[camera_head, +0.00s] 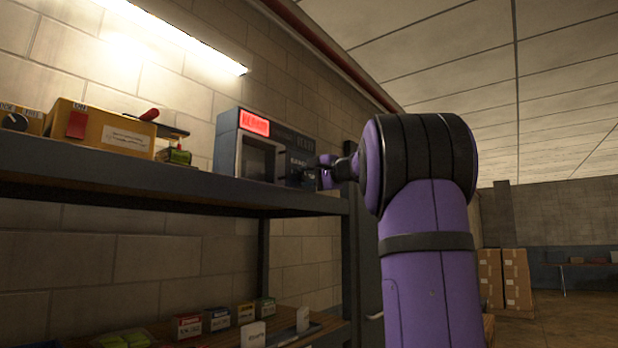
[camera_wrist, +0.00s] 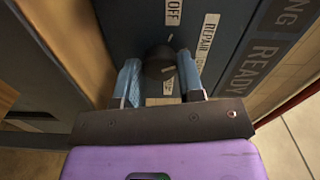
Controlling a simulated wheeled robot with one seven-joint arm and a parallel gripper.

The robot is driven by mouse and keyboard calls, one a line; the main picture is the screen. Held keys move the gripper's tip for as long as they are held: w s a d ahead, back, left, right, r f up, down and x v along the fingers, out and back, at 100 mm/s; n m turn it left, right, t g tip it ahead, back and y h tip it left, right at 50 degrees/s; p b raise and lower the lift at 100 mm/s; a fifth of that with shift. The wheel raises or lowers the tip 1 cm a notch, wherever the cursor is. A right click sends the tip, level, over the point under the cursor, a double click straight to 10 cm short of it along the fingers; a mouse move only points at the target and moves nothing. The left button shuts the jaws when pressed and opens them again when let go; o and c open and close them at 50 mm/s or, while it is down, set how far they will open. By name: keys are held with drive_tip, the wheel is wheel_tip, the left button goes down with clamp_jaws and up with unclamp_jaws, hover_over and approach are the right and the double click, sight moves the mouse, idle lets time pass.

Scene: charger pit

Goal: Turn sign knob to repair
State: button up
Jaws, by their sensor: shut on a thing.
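The sign box (camera_head: 228,140) is a blue-grey unit on the upper shelf, with a red lit display (camera_head: 254,122). In the wrist view its dark panel carries white labels, OFF (camera_wrist: 174,12) and REPAIR (camera_wrist: 207,36), with a partly hidden label lower down. The round dark sign knob (camera_wrist: 158,62) sits between my two blue fingers. My gripper (camera_wrist: 157,64) is shut on it, one finger on each side. A small pale mark shows on the knob's right edge; I cannot tell for sure which label it points at. In the head view my gripper (camera_head: 322,170) meets the box's right side.
The shelf (camera_head: 150,178) runs along the block wall. A yellow box (camera_head: 95,128) with a red switch stands left of the sign box, beside a red-handled tool (camera_head: 150,115). Small cartons (camera_head: 187,327) line the lower shelf. Cardboard boxes (camera_head: 505,280) stand far right.

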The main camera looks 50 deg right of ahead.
drive_tip(key=shift+f, duration=0.1)
idle(0.4)
drive_tip(key=o, duration=0.9)
drive_tip(key=s, duration=0.7)
drive_tip(key=s+d, duration=0.1)
drive_tip(key=s, duration=0.3)
drive_tip(key=shift+w+a, duration=0.1)
